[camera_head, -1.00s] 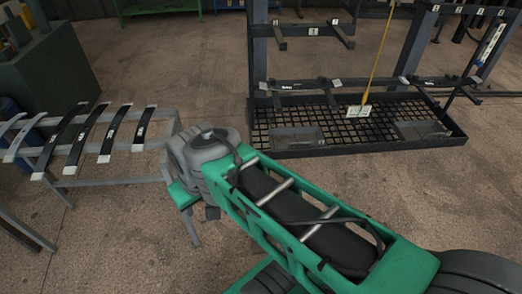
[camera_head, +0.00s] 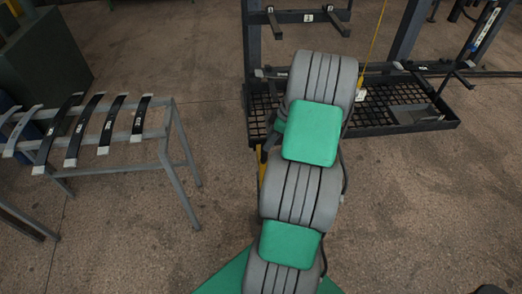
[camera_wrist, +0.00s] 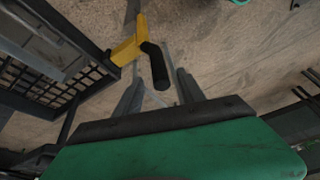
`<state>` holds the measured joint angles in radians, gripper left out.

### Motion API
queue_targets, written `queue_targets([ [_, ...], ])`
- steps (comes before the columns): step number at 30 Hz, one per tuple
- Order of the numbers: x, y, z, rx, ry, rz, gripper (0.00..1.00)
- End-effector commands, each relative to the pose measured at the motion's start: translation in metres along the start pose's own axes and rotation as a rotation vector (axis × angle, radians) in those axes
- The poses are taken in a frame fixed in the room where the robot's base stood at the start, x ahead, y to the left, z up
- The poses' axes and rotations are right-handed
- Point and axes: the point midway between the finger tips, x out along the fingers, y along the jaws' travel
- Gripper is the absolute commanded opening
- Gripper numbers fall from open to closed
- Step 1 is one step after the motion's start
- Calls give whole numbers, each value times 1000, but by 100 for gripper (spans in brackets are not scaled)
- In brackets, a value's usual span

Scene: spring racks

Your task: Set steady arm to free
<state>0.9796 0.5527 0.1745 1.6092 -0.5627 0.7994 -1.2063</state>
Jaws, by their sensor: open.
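In the wrist view, a yellow bracket (camera_wrist: 127,50) at the side of the black rack carries a short black cylindrical handle (camera_wrist: 157,68); this appears to be the steady arm. My gripper (camera_wrist: 160,80) is open and its two grey fingers point toward the handle. The handle shows between the fingertips in the picture; I cannot tell how far beyond them it is. No contact is clear. In the head view, a bit of yellow (camera_head: 262,168) shows at the left edge of my arm, which hides my gripper and the handle.
A grey stand (camera_head: 168,135) with several dark leaf springs (camera_head: 85,130) is at left. Floor between stand and rack is clear.

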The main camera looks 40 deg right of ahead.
Motion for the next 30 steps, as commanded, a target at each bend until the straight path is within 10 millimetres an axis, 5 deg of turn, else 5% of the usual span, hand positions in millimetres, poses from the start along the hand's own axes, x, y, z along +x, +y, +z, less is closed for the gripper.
queue_targets([
  [5, 4, 0, -2, -138, 6, 2, 47],
  [18, 74, 0, -3, -140, 5, 1, 47],
  [26, 79, 0, -2, -139, 4, 3, 47],
  [30, 78, 0, -2, -139, 4, 3, 38],
])
